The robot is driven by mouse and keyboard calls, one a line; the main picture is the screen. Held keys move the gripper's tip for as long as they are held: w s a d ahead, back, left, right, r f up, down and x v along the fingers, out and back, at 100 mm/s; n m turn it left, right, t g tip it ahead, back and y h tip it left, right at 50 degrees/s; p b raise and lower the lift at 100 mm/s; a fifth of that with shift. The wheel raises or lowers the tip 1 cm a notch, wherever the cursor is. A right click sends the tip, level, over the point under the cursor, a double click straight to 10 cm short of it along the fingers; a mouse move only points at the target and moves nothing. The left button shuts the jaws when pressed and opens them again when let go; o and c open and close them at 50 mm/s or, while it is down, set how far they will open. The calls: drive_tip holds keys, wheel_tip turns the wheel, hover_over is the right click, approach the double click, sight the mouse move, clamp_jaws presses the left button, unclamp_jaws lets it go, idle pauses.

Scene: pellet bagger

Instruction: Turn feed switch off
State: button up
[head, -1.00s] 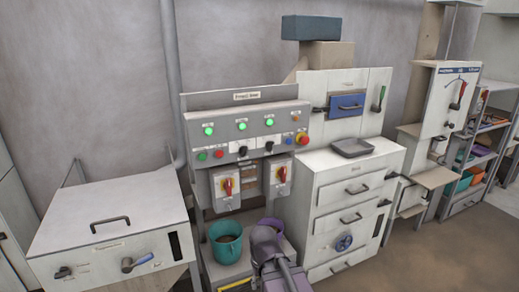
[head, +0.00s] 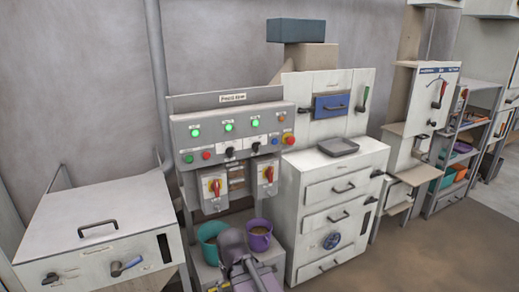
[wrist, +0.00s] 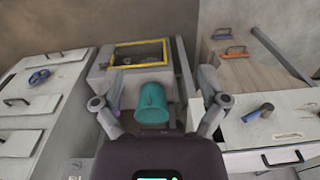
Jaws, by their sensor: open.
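Two black rotary switches (head: 230,152) sit below the lamps. Two red-and-yellow rotary switches (head: 215,187) are on grey boxes lower down. The small labels are unreadable, so I cannot tell which one is the feed switch. My gripper (wrist: 161,78) is open in the wrist view, its fingers spread to either side of a teal bucket (wrist: 152,103) with nothing held. In the head view my arm is low in front of the panel, apart from the switches.
The teal bucket (head: 212,235) and a purple bucket (head: 259,236) stand below the panel. A white bin (head: 95,225) with a blue lever is at left. A drawer cabinet (head: 335,200) with a grey tray (head: 338,146) is at right. Floor is clear at lower right.

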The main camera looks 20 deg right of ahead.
drive_tip(key=w+r+m+t+y+p, duration=0.1)
drive_tip(key=w+r+m+t+y, duration=0.25)
drive_tip(key=w, duration=0.55)
drive_tip(key=m+t+h+p, duration=0.35)
drive_tip(key=m+t, duration=1.05)
drive_tip(key=m, duration=0.6)
approach(258, 148)
drive_tip(key=s, duration=0.3)
drive_tip(key=shift+s+d+f+p, duration=0.2)
drive_tip(key=shift+d+p, duration=0.15)
drive_tip(key=shift+p, duration=0.05)
drive_tip(key=w, duration=1.4)
drive_tip(key=shift+a, duration=0.35)
drive_tip(key=shift+s, duration=0.1)
drive_tip(key=c, duration=1.1)
